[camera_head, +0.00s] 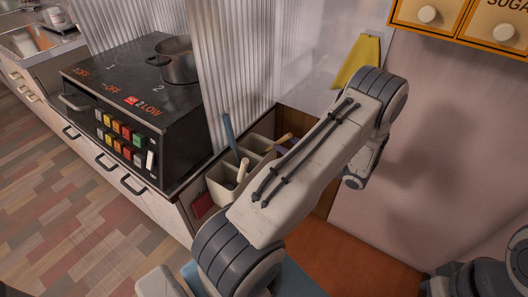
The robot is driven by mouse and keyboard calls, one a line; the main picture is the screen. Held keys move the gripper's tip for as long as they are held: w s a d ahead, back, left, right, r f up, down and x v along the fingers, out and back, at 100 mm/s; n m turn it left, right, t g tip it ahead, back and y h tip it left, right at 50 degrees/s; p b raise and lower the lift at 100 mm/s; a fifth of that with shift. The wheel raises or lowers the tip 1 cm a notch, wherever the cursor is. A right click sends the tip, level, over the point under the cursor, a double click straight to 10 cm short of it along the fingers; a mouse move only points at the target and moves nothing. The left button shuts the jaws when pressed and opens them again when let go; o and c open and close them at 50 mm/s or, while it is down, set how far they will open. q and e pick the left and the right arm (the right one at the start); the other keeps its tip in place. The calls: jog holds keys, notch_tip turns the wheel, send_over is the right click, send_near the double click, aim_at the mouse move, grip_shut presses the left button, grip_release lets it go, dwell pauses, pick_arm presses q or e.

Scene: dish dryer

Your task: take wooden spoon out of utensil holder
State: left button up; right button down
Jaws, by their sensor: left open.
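The utensil holder (222,184) is a pale box with several compartments, in the middle of the head view beside the stove. A blue handle (230,135), a pale cream handle (243,168) and a tan wooden handle (284,138) stick up from it. I cannot tell for sure which is the wooden spoon; the tan one looks most like wood. My left arm (300,165) crosses in front of the holder's right side and hides part of it. Its wrist bends down at the right; the fingertips are not clearly seen. My right gripper is out of view.
A black stove (130,95) with a pot (178,62) stands at the left. A corrugated metal panel (240,70) rises behind the holder. Orange drawers (465,22) hang at the upper right. A bare orange-brown surface (365,262) lies right of my arm.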

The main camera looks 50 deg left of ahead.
pick_arm(q)
jog(key=shift+s+a, duration=0.1)
jog(key=shift+a, duration=0.45)
jog(key=shift+c, duration=0.3)
grip_shut()
notch_tip(320, 180, up, 12)
jog(key=p, duration=1)
notch_tip(320, 180, up, 5)
jog(key=p, duration=0.4)
jog(key=shift+p, duration=0.4)
jog(key=shift+d, duration=0.1)
